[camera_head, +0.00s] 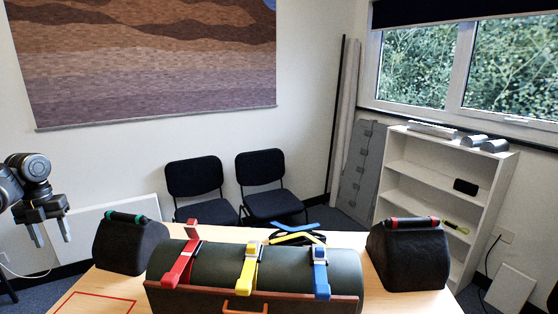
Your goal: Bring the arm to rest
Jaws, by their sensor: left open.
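My left gripper (52,233) hangs at the left edge of the head view, its two fingers pointing down and apart with nothing between them. It is beside the table, left of the left black bag-like block (130,247), and touches nothing that I can see. My right gripper does not show. A dark green cylinder (215,262) lies across the front of the table in a brown tray (190,296). A red strap (180,268), a yellow strap (247,268) and a blue strap (321,276) run over it.
The wooden table (385,298) also bears a right black block (408,256) with a red-topped handle. Blue and yellow pieces (295,234) lie behind the cylinder. A red outline (97,296) marks the front left. Chairs (270,185) and a white shelf (436,180) stand behind.

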